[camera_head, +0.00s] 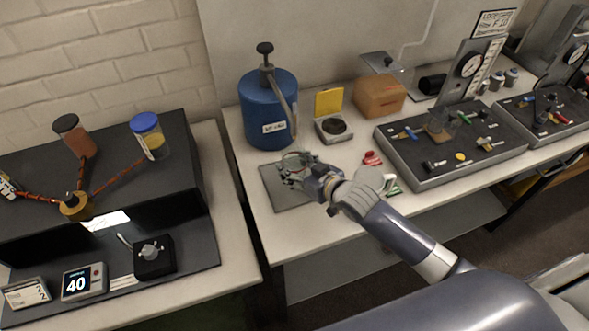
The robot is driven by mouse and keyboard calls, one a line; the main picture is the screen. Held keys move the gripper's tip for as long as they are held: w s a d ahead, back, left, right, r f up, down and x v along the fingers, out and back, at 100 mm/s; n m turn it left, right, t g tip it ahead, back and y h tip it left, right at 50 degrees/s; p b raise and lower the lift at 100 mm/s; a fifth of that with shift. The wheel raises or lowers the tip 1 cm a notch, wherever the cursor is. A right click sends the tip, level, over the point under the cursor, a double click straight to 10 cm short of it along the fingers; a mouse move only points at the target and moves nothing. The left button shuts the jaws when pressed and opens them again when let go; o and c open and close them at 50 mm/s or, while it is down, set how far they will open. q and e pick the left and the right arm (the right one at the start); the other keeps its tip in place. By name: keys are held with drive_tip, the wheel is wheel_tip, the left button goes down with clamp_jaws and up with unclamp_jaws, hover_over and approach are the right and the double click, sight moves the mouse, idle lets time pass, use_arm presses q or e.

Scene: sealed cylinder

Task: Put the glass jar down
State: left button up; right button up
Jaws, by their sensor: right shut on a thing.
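My right gripper (300,178) reaches in from the right over the table. It is shut on the clear glass jar (297,160), whose round rim shows just above the fingers. The jar is over the dark grey square plate (288,202) near the table's front left. The fingers hide much of the jar, and I cannot tell whether its bottom touches the plate. My left gripper is not in view.
A blue cylinder (255,108) stands behind the plate. An open yellow-lidded case (334,131), a brown box (379,95) and red clips (371,158) lie nearby. A grey tool tray (420,168) is to the right. A black stand (195,190) with jars is left, across a gap.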

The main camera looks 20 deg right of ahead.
sight(294, 172)
drive_tip(key=shift+w+r, duration=0.1)
drive_tip(key=shift+w, duration=0.55)
wheel_tip(294, 172, down, 3)
drive_tip(key=shift+s+f+p, duration=0.1)
drive_tip(key=shift+p, duration=0.55)
drive_tip(key=shift+f, duration=0.25)
drive_tip(key=shift+f, duration=0.15)
drive_tip(key=o, duration=1.2)
